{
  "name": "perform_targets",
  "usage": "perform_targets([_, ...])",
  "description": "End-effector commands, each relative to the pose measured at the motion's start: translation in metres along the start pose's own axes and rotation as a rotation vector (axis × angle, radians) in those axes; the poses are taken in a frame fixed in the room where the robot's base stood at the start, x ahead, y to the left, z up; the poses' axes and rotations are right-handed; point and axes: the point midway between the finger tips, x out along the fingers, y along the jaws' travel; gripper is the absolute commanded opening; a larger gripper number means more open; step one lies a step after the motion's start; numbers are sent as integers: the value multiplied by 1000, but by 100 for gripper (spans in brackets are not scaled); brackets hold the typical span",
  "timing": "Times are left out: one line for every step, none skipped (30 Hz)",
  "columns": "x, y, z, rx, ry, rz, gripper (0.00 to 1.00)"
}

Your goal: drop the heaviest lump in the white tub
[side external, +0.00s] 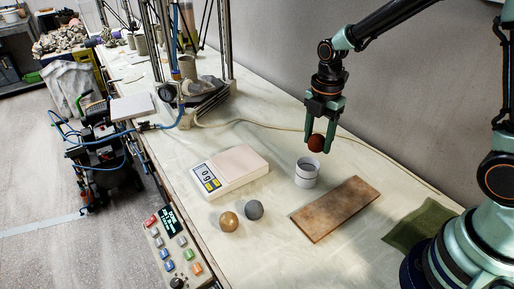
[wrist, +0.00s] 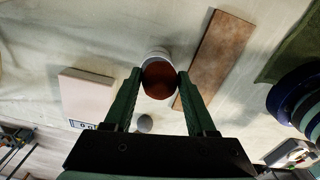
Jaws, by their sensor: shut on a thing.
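My gripper (side external: 319,143) is shut on a dark red-brown lump (side external: 316,143) and holds it in the air. In the wrist view the lump (wrist: 159,80) sits between the two fingertips and covers much of the white tub (wrist: 155,54). In the side view the white tub (side external: 307,173) stands upright on the table, below and slightly left of the held lump. Its inside is mostly hidden. A tan lump (side external: 228,222) and a grey lump (side external: 254,210) lie side by side on the table. The grey lump (wrist: 144,123) also shows between the fingers in the wrist view.
A white scale (side external: 230,171) with an empty pale top stands left of the tub; its display seems to read zero. A brown board (side external: 336,208) lies right of the tub. A green cloth (side external: 420,226) lies near my base. A button panel (side external: 174,245) runs along the table's edge.

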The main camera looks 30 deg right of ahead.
Motion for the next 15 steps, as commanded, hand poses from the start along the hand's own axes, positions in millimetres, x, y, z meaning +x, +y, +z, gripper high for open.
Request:
perform_targets([0,0,0,0,0,0,0])
perform_targets([0,0,0,0,0,0,0])
perform_targets([0,0,0,0,0,0,0])
perform_targets([0,0,0,0,0,0,0])
perform_targets([0,0,0,0,0,0,60])
perform_targets([0,0,0,0,0,0,75])
perform_targets([0,0,0,0,0,0,87])
perform_targets([0,0,0,0,0,0,91])
perform_targets([0,0,0,0,0,0,91])
perform_targets([0,0,0,0,0,0,91])
perform_targets([0,0,0,0,0,0,91])
perform_targets([0,0,0,0,0,0,91])
perform_targets([0,0,0,0,0,0,91])
perform_targets([0,0,0,0,0,0,91])
perform_targets([0,0,0,0,0,0,91])
